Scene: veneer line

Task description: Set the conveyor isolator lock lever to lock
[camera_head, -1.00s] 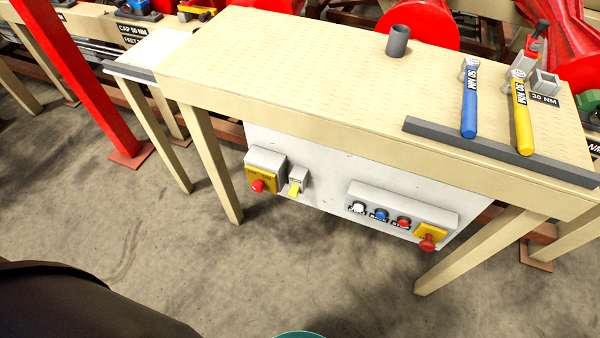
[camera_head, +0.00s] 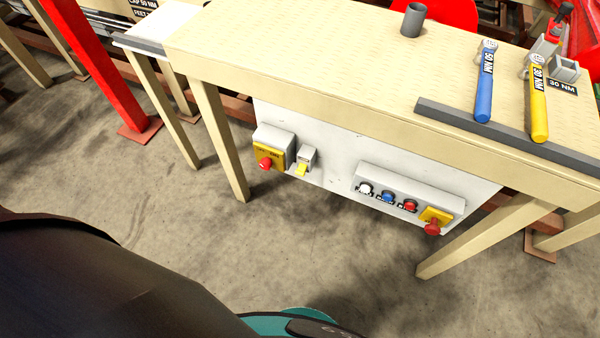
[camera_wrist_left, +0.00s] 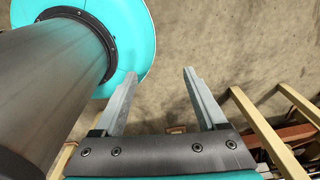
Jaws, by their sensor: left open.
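On the white panel under the workbench, a grey box with a yellow face (camera_head: 270,153) carries a red knob (camera_head: 265,163). Just right of it, a small grey housing (camera_head: 308,154) has a short yellow lever (camera_head: 302,169) at its lower front, which looks like the isolator lock lever. Its exact setting is too small to read. My left gripper (camera_wrist_left: 158,73) is open and empty in the left wrist view, with bare floor beyond its fingers. The panel and lever do not show there. In the head view my left arm fills the lower left, and its gripper is not visible. My right gripper is out of view.
A grey button box (camera_head: 410,186) with white, blue and red buttons and a red mushroom knob (camera_head: 432,228) sits further right. The workbench (camera_head: 330,50) overhangs the panel, with legs either side. A red post (camera_head: 90,70) stands left. Floor before the panel is clear.

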